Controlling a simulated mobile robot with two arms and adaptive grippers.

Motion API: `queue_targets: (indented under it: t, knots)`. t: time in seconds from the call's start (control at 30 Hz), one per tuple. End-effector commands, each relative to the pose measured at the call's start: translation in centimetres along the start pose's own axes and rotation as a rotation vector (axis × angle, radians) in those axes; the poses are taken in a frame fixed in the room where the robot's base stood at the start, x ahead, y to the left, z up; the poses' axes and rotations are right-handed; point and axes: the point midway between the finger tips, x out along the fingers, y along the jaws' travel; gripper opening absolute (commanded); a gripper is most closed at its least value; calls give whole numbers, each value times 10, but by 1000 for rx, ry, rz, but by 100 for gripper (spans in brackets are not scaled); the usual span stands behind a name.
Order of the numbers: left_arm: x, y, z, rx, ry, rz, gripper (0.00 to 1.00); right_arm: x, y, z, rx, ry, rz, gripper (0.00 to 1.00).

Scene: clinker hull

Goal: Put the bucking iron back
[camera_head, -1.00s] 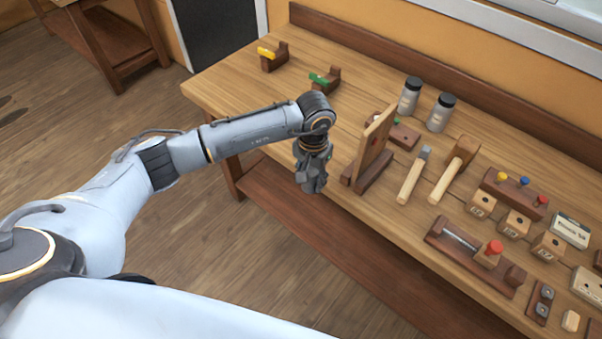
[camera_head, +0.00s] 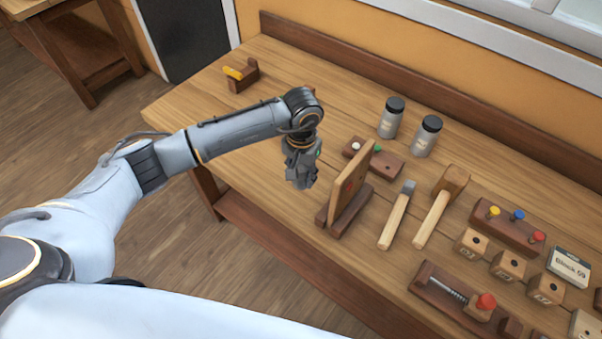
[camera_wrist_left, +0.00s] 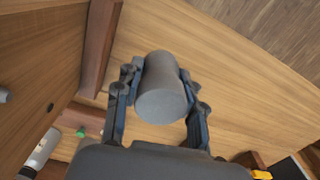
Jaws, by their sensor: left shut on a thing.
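The bucking iron (camera_wrist_left: 160,95) is a plain grey cylinder in the left wrist view. My left gripper (camera_head: 300,178) is shut on it, with one finger on each side in the left wrist view (camera_wrist_left: 160,100). In the head view the gripper hangs down just left of the upright wooden board, over the bench's front part. There the iron is hard to tell from the grey fingers. Bare bench top shows beneath the iron in the wrist view, and I cannot tell the gap. My right gripper is not in view.
The upright board on its dark foot (camera_head: 335,212) stands close right of the gripper. Behind it are a dark block with white and green knobs (camera_head: 386,165) and two jars (camera_head: 391,118). A chisel (camera_head: 395,218) and mallet (camera_head: 433,215) lie right. A yellow-topped block (camera_head: 242,78) stands far left.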

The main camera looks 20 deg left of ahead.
Motion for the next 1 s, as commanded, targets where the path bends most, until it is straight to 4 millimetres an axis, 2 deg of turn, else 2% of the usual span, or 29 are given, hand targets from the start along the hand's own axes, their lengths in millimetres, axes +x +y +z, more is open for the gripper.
queue_targets:
  t: [0.17,0.4,0.47,0.57,0.8,1.0]
  knots:
    - [12,1,0,1,0,3,0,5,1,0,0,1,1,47]
    - [37,2,0,0,0,4,0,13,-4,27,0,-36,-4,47]
    - [43,1,0,0,0,2,0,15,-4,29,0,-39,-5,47]
    - [51,2,0,1,1,3,0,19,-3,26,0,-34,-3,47]
    - [63,2,0,1,2,2,0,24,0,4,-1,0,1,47]
    - [65,2,0,1,3,2,0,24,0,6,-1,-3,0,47]
